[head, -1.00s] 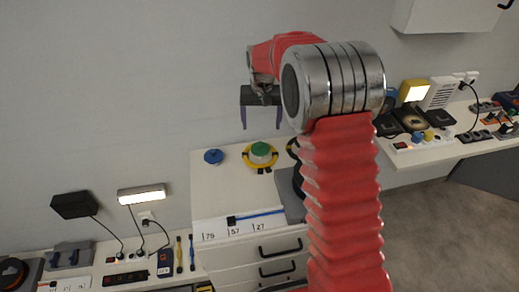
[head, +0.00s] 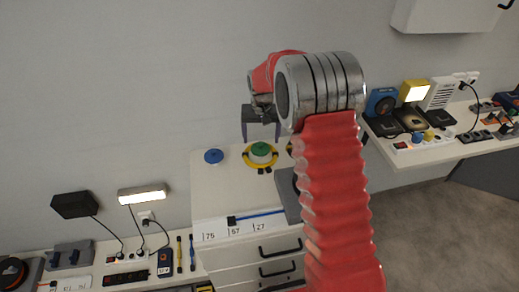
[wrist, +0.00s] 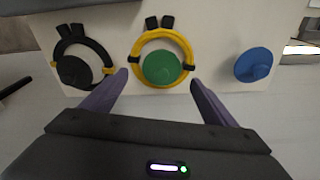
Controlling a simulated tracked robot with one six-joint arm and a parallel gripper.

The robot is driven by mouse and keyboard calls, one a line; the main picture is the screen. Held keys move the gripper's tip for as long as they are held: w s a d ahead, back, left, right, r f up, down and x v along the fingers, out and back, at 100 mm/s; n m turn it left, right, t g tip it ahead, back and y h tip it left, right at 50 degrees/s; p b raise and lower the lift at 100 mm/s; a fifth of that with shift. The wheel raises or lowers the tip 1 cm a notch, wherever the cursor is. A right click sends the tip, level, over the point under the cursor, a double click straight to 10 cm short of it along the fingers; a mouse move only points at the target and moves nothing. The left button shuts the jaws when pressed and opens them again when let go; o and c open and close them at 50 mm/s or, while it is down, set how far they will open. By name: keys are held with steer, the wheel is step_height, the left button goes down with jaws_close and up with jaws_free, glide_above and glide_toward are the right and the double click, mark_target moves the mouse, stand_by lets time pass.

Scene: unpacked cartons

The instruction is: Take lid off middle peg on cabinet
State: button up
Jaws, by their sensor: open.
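A green round lid (head: 260,149) sits in the middle of the cabinet top (head: 232,187), with a yellow ring (head: 247,160) around it. A blue round lid (head: 214,156) is to its left in the head view. In the wrist view the green lid (wrist: 161,67) shows between my fingertips, the blue lid (wrist: 254,64) at right and a dark lid (wrist: 73,70) at left. My gripper (head: 261,138) is open and empty, its two fingers pointing down above the green lid. Whether they touch anything cannot be told. Any peg under the lid is hidden.
A blue bar (head: 256,215) lies at the cabinet's front, by the number labels. A grey block (head: 287,194) is partly behind my arm. A wall lamp (head: 142,194) is left, and a shelf with devices (head: 440,149) is right. The wall is close behind.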

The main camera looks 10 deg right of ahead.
mark_target(260, 143)
steer(key=shift+w+a+f, duration=0.1)
steer(key=shift+w+f, duration=0.1)
steer(key=shift+f, duration=0.95)
steer(key=shift+w+f, duration=0.15)
steer(key=shift+f, duration=1)
steer(key=shift+c, duration=0.5)
steer(key=c, duration=1)
steer(key=shift+r, duration=0.1)
step_height(260, 143, up, 10)
steer(key=shift+f, duration=0.1)
